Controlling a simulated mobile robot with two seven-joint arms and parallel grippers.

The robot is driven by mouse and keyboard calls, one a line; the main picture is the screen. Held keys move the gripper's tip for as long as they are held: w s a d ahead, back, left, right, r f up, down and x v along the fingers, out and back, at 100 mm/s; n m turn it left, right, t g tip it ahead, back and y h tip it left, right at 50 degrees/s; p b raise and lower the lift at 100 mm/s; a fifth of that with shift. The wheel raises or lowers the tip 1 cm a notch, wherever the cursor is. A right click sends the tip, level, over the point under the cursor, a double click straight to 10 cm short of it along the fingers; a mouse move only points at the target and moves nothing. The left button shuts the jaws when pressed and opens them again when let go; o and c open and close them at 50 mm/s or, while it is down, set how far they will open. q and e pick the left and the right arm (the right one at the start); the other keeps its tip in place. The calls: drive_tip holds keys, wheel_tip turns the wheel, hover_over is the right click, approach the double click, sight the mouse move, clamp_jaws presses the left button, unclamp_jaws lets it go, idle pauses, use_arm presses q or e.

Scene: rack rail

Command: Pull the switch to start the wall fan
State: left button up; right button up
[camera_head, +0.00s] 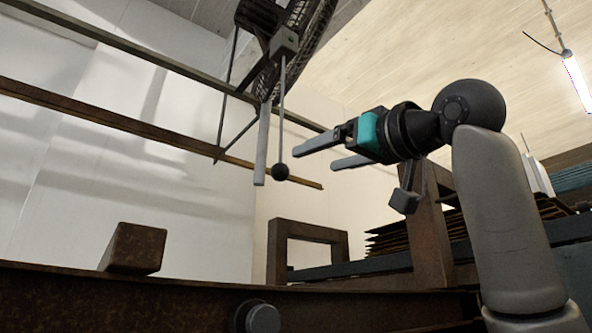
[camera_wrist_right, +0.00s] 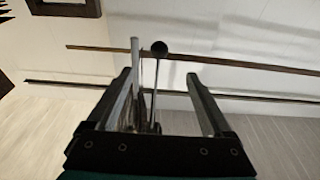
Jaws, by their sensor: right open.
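The wall fan (camera_head: 300,30) is at the top of the head view, on a dark bracket by the wall rails. A small grey switch box (camera_head: 284,43) sits beneath it. A thin pull rod hangs from the box and ends in a black ball (camera_head: 280,172). My right gripper (camera_head: 314,158) is open and empty, just right of the ball in the head view. In the right wrist view the ball (camera_wrist_right: 159,48) shows beyond the open fingertips, with the rod running back between the fingers. No contact is visible. My left gripper is not in view.
A flat grey bar (camera_head: 262,145) hangs close to the left of the pull rod. Rusty rails (camera_head: 110,122) cross the pale wall. A rusty frame (camera_head: 275,250) and stacked sheets (camera_head: 400,236) stand below. A rusty beam (camera_head: 120,300) crosses the foreground.

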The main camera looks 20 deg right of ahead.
sight(285, 170)
drive_tip(key=p+x, duration=0.4)
drive_tip(key=x, duration=0.3)
drive_tip(key=shift+w+r, duration=0.1)
drive_tip(key=shift+w, duration=0.2)
drive_tip(key=x, duration=0.4)
drive_tip(key=shift+w+a, duration=0.15)
drive_tip(key=shift+w, duration=0.05)
drive_tip(key=shift+w+a, duration=0.15)
drive_tip(key=shift+w, duration=0.4)
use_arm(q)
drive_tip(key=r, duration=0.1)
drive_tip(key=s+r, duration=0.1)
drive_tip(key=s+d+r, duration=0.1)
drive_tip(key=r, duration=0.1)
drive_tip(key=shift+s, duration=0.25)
use_arm(e)
drive_tip(key=shift+w, duration=0.15)
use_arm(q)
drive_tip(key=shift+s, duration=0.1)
use_arm(e)
drive_tip(key=shift+c, duration=0.2)
clamp_jaws()
